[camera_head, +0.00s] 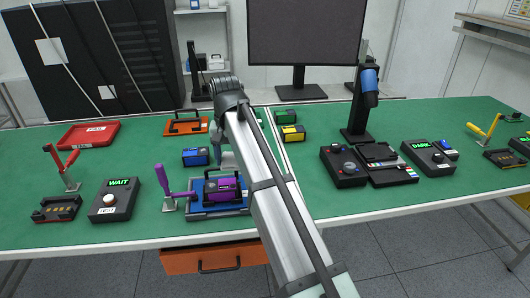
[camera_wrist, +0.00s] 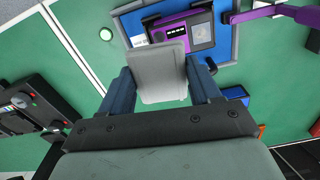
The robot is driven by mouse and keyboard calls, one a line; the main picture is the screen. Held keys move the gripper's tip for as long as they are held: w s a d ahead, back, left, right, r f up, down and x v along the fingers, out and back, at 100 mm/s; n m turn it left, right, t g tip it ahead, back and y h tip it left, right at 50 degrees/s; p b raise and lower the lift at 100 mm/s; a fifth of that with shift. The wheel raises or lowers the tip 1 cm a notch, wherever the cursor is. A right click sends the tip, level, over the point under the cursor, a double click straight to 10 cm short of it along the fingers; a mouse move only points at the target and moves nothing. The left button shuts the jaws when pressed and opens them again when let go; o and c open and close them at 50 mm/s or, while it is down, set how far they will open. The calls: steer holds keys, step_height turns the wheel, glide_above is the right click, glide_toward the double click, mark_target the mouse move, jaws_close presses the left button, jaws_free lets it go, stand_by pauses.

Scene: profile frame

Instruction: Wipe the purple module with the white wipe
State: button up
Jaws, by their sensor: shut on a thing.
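The purple module (camera_head: 223,190) sits in a blue tray (camera_head: 217,212) near the front edge of the green table. In the wrist view the purple module (camera_wrist: 188,36) has a dark panel and a grey panel on its top. My gripper (camera_wrist: 162,80) is shut on the white wipe (camera_wrist: 160,66), which shows as a pale grey flat piece between the blue fingers. The wipe overlaps the lower edge of the module in that view; I cannot tell whether they touch. In the head view my arm hides most of the gripper and the wipe.
A purple toggle clamp (camera_head: 177,197) stands at the tray's left side. A blue module (camera_head: 195,157) lies behind the tray, a yellow module (camera_head: 293,133) behind right. A WAIT box (camera_head: 112,203) stands left. Dark devices (camera_head: 345,168) stand right. Table between is clear.

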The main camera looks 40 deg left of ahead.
steer(key=n, duration=0.1)
glide_toward(211, 191)
steer(key=shift+a+f, duration=0.1)
steer(key=shift+f, duration=3.2)
steer(key=shift+w+a+f, duration=0.1)
steer(key=shift+w+a, duration=0.5)
steer(key=shift+a, duration=0.05)
steer(key=shift+c, duration=0.5)
steer(key=shift+w+a, duration=0.85)
steer(key=shift+s+d, duration=0.2)
steer(key=shift+d, duration=0.05)
steer(key=shift+s+d, duration=1.35)
step_height(211, 191, up, 3)
steer(key=shift+w+a+r, duration=0.1)
steer(key=shift+a+r, duration=0.05)
step_height(211, 191, up, 5)
steer(key=shift+f, duration=0.1)
